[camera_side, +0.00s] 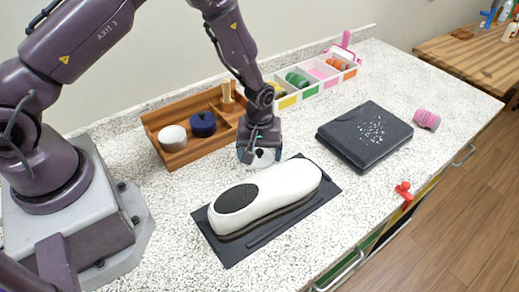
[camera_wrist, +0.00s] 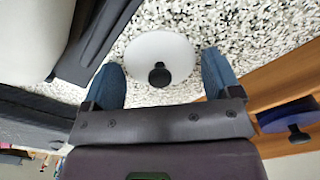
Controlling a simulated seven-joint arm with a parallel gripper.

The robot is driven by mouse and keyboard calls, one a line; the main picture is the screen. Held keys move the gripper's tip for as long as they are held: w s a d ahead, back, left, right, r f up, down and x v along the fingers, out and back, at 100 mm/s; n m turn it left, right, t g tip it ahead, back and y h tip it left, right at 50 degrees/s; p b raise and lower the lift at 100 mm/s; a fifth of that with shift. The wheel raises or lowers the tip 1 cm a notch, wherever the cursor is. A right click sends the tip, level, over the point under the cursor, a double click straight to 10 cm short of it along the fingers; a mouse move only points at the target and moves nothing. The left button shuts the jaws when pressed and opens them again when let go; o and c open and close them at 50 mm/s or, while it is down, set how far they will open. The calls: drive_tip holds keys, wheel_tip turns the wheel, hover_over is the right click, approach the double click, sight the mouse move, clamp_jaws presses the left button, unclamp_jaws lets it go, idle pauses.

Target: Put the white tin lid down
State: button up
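The white tin lid (camera_wrist: 165,47) is a round white disc with a black knob. It appears to lie flat on the speckled counter, knob up. In the side view the lid (camera_side: 264,160) shows in part, between and below my fingers. My gripper (camera_side: 259,155) points down between the wooden tray and the black mat. In the wrist view my gripper (camera_wrist: 163,76) has its blue fingers wide apart, one on each side of the knob, with clear gaps and not touching it. The white tin (camera_side: 172,138) stands in the wooden tray.
The wooden tray (camera_side: 167,160) also holds a blue tin (camera_side: 203,124) with a dark knob. A white and black shoe-like object (camera_side: 275,190) lies on a black mat (camera_side: 230,253) close by. A dark flat case (camera_side: 365,135), a pink roll (camera_side: 427,119) and coloured bins (camera_side: 307,92) stand farther right.

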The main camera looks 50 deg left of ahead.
drive_tip(key=shift+o, duration=0.8)
drive_tip(key=shift+w+d+r, duration=0.1)
drive_tip(key=shift+d+r, duration=0.05)
drive_tip(key=shift+r, duration=0.4)
wheel_tip(320, 180, up, 12)
wheel_tip(320, 180, up, 14)
drive_tip(key=m+t, duration=0.2)
drive_tip(key=m, duration=0.2)
hover_over(259, 151)
drive_tip(key=s, duration=0.6)
drive_tip(key=s+a+r+m+t, duration=0.1)
drive_tip(key=s+r+m+t, duration=0.1)
drive_tip(key=s+r, duration=0.4)
drive_tip(key=shift+s+a+m+h, duration=0.2)
drive_tip(key=shift+s+m+h, duration=0.1)
drive_tip(key=shift+s+m, duration=0.4)
drive_tip(key=s+m, duration=0.1)
drive_tip(key=s, duration=0.1)
drive_tip(key=s+r+t, duration=0.1)
drive_tip(key=s, duration=0.1)
drive_tip(key=s+r+m, duration=0.1)
drive_tip(key=s, duration=0.1)
drive_tip(key=shift+s+a+m+t, duration=0.3)
drive_tip(key=shift+c, duration=0.8)
drive_tip(key=shift+s, duration=0.2)
drive_tip(key=c, duration=0.7)
